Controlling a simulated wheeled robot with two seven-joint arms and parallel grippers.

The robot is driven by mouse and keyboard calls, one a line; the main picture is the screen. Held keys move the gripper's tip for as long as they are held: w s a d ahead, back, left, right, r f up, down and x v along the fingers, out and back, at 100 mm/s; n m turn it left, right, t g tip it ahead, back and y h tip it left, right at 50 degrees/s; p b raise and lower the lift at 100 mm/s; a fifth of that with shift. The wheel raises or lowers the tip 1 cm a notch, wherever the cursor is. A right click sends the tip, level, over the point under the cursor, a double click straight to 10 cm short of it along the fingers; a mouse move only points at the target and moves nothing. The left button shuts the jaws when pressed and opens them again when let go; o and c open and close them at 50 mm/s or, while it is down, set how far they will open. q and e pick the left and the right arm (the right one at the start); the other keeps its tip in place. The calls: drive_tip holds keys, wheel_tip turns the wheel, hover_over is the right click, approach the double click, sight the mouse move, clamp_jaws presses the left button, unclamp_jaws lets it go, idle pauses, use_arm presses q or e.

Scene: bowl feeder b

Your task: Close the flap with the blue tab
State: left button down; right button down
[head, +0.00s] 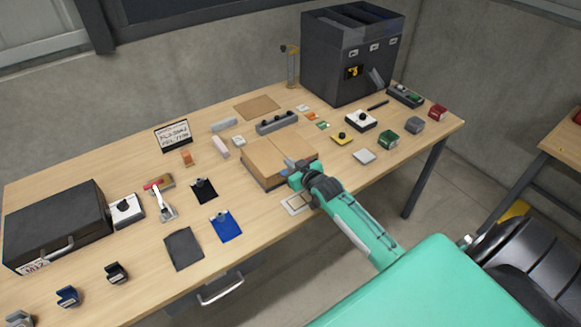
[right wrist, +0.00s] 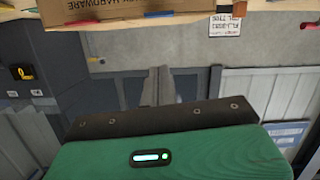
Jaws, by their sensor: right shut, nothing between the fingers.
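A brown cardboard box (head: 262,155) sits near the table's front edge in the head view, and its top panels look nearly flat. Its printed side (right wrist: 95,10) shows upside down at the top of the right wrist view. A small blue strip (right wrist: 160,14) shows at the box's edge there; I cannot tell for sure that it is the flap's tab. My right gripper (head: 291,165) is at the box's front right edge in the head view, hiding part of it. Its fingers (right wrist: 155,85) are together and empty in the wrist view. My left gripper is not in view.
A framed card (head: 297,203) lies in front of the box, partly beside my right arm. A grey block with knobs (head: 277,122) stands behind the box. A dark bin unit (head: 350,55) stands at the back right, and a black case (head: 55,225) at the left.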

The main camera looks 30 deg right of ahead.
drive_tip(key=s+a+f+g+b, duration=0.1)
drive_tip(key=s+a+g, duration=0.35)
drive_tip(key=s, duration=0.85)
drive_tip(key=s+a+f+g, duration=0.25)
drive_tip(key=s+a, duration=0.35)
drive_tip(key=s, duration=0.7)
drive_tip(key=s+a+f+g+b, duration=0.1)
drive_tip(key=s+a+g, duration=0.45)
drive_tip(key=s, duration=0.65)
wheel_tip(320, 180, down, 31)
drive_tip(key=s, duration=0.1)
drive_tip(key=s+d+f+n+g, duration=0.1)
drive_tip(key=s+d+f, duration=0.2)
drive_tip(key=s+f, duration=1.5)
drive_tip(key=shift+s+f+g, duration=0.35)
drive_tip(key=shift+s, duration=0.15)
